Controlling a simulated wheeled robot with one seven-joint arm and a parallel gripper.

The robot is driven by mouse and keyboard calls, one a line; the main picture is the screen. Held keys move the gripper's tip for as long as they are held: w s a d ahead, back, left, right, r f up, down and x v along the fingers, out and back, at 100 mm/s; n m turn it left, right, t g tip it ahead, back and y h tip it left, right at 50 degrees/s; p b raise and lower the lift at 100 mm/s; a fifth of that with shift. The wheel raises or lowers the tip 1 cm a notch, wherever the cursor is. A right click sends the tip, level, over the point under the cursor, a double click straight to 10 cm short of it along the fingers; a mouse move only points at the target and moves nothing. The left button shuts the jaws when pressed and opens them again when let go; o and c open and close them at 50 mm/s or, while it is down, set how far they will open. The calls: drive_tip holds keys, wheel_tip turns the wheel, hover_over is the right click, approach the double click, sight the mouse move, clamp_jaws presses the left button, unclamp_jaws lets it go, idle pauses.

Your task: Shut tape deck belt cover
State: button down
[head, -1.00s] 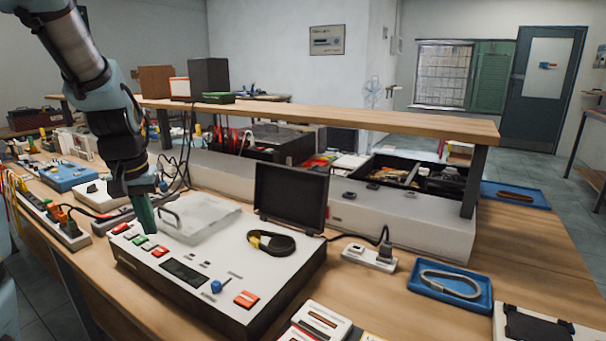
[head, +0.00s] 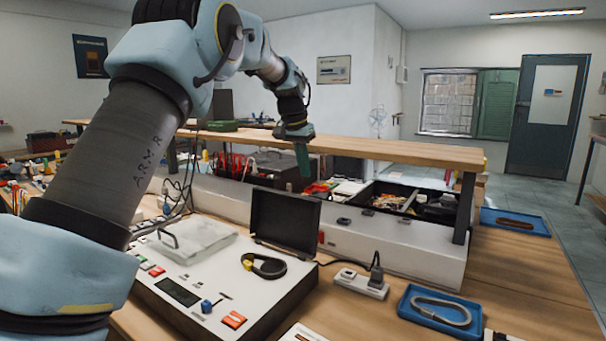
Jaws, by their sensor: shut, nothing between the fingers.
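The tape deck (head: 210,289) is a white-topped box on the bench. Its black belt cover (head: 285,221) stands open, upright at the back right of the deck. A dark belt (head: 263,266) with a yellow part lies on the deck in front of the cover. A clear lid (head: 197,238) with a grey handle lies on the deck's left part. My gripper (head: 304,165) has green fingers pointing down. It is shut and empty, and appears above and slightly right of the cover's top edge, apart from it.
A wooden shelf (head: 400,150) runs behind the deck, over a black bin (head: 400,197) of parts. A power strip (head: 361,284) and a blue tray (head: 437,309) with a grey cable sit right of the deck. My arm hides much of the left side.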

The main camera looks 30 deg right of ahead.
drive_tip(key=p+x, duration=0.2)
drive_tip(key=x, duration=0.7)
drive_tip(key=a, duration=0.1)
drive_tip(key=s+a+r, duration=0.1)
drive_tip(key=a+r+p, duration=0.1)
drive_tip(key=shift+s+a+r, duration=0.1)
drive_tip(key=shift+s+a, duration=0.15)
drive_tip(key=shift+s, duration=0.15)
